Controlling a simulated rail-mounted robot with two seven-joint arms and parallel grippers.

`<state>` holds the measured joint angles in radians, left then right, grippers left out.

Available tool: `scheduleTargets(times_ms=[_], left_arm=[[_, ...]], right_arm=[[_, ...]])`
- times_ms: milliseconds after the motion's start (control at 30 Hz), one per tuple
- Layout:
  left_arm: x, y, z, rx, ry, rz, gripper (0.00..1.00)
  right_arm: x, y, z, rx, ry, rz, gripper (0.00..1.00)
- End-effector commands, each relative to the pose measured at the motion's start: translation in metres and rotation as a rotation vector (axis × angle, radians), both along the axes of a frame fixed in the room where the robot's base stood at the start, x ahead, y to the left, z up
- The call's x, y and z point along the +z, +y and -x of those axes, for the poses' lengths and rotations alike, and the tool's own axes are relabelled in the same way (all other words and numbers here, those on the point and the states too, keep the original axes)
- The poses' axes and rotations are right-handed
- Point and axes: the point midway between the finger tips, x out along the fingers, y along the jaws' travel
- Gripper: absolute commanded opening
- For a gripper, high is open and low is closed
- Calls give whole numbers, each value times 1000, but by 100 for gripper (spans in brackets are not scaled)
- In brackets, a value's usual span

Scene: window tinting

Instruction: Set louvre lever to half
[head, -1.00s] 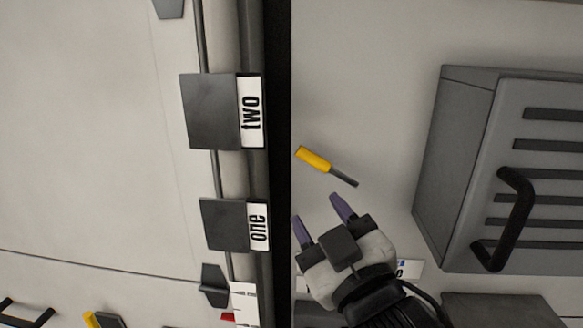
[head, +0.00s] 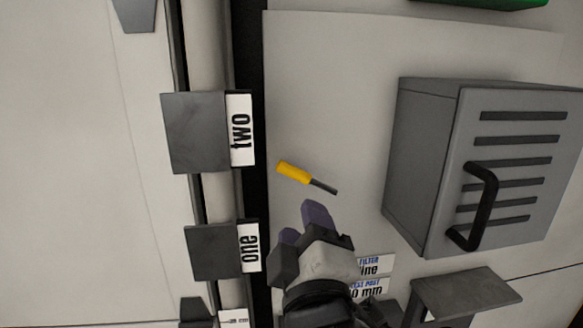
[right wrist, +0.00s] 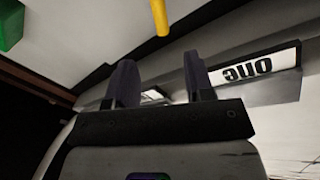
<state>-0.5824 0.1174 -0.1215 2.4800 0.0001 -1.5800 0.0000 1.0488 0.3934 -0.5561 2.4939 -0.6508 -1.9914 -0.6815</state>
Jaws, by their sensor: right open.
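A lever with a yellow grip and a thin grey shaft (head: 293,172) stands out against the pale wall panel, tilted, its yellow end up and to the left. Its yellow grip also shows at the top of the right wrist view (right wrist: 160,17), beyond my fingertips. My right gripper (head: 302,222) is open and empty. In the head view it is just below the lever, apart from it. Its two purple fingers (right wrist: 160,68) point toward the lever in the right wrist view. My left gripper is out of view.
A grey slotted box (head: 410,160) with a black handle (head: 487,205) is on the right. Grey blocks labelled "two" (head: 195,132) and "one" (head: 214,252) line the post on the left. A grey ledge (head: 465,292) is at lower right. A green object (head: 495,4) is at the top.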

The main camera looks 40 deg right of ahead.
Motion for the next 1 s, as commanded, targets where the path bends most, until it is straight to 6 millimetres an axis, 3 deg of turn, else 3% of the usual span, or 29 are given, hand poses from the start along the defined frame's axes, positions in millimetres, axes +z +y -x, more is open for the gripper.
scheduleTargets(times_ms=[200, 600, 1000], left_arm=[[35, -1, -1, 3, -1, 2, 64], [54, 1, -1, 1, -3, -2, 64], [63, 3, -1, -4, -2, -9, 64]], right_arm=[[11, -13, -17, -3, 6, 3, 48], [22, -55, -77, -1, 2, 0, 48], [26, -73, -103, 2, 0, -2, 48]])
